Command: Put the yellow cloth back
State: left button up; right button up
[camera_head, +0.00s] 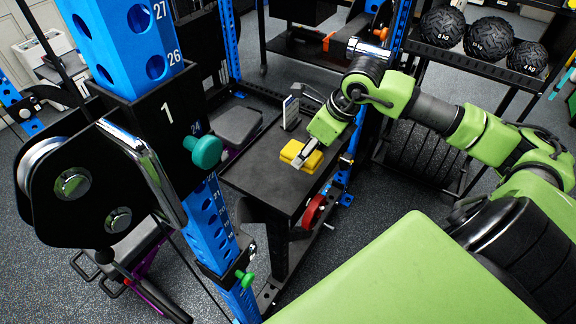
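The yellow cloth (289,152) looks like a small folded bundle on the black top of a low stand (258,178). My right gripper (303,158) comes in from the right and its fingers are at the cloth, overlapping it in the picture. Yellow shows on both sides of the fingers. I cannot tell whether the fingers grip the cloth or only rest over it, or whether the cloth touches the stand. My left gripper is not in view.
A small upright white-and-dark item (290,112) stands on the stand behind the cloth. A blue rack post (213,215) with a chrome-handled pulley (75,183) rises at the left front. A rack with black balls (489,38) stands at the back right. The stand's front left surface is bare.

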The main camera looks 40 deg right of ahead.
jog(key=w+a+f, duration=0.1)
jog(key=f, duration=0.1)
jog(key=w+a+f+b, duration=0.1)
jog(key=f, duration=0.1)
jog(key=w+a+f, duration=0.1)
jog(key=f, duration=0.1)
jog(key=shift+w+a+b, duration=0.2)
jog(key=shift+w+b, duration=0.1)
jog(key=shift+b, duration=0.1)
notch_tip(320, 180, down, 3)
jog(key=shift+f+b, duration=0.1)
jog(key=shift+b, duration=0.6)
jog(key=o, duration=1)
jog(key=b+v, duration=0.1)
jog(key=v, duration=1.1)
jog(key=shift+b, duration=0.4)
